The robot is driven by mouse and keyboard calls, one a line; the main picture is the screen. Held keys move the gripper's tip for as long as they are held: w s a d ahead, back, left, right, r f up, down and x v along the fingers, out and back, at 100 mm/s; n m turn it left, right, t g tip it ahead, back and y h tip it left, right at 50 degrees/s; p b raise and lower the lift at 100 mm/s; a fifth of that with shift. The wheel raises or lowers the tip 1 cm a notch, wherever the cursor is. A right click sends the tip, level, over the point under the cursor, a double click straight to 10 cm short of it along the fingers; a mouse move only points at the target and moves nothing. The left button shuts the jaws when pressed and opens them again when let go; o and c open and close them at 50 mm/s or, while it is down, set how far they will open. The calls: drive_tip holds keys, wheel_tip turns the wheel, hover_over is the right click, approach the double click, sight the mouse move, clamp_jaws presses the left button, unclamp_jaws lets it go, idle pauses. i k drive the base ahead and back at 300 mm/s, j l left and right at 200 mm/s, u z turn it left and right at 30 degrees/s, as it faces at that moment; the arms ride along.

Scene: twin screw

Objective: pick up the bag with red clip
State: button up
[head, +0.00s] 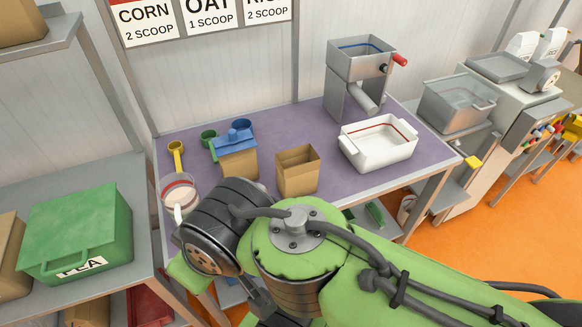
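I see no bag that clearly carries a red clip. My green arm reaches across the lower middle and right, in front of the table. My gripper's fingers are not visible, so neither their opening nor anything held can be seen.
A red-striped round container (180,192), a yellow scoop (176,152) and a white tray (378,143) are on the table. A grey hand-cranked machine (358,75) stands behind. A green bin (85,225) sits on the left shelf. Purple surface is clear before the tray.

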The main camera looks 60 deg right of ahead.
sight(297, 169)
drive_tip(key=z, duration=2)
